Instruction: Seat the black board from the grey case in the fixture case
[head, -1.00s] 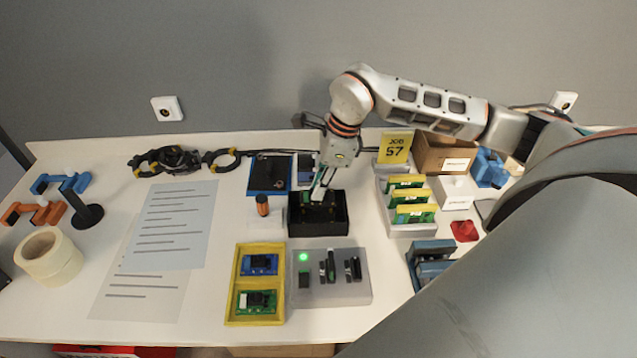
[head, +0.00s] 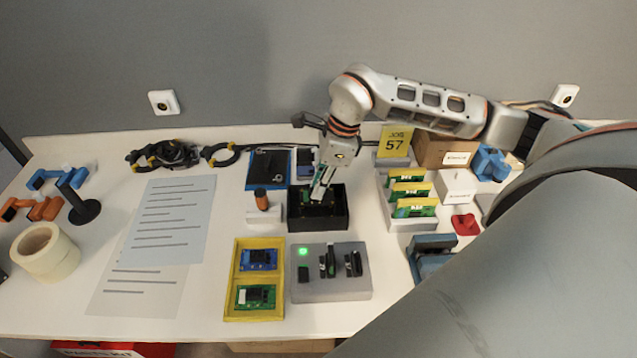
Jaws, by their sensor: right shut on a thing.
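A black open box (head: 342,222) stands at the middle of the table. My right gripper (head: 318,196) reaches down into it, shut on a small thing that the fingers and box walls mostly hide. I cannot tell whether this is the black board. A grey case (head: 312,290) with a lit green lamp and several black parts lies in front of the box. A yellow tray (head: 230,290) to its left holds a blue board (head: 259,259) and a green board (head: 256,296). I cannot tell which container is the fixture case. My left gripper is out of view.
A light rack (head: 412,224) with several green-and-yellow boards stands right of the black box. An orange-topped item (head: 261,199) stands close on its left, with a blue panel (head: 268,170) behind. Paper sheets (head: 170,220) lie left. A blue clamp-like block (head: 432,262) stands front right.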

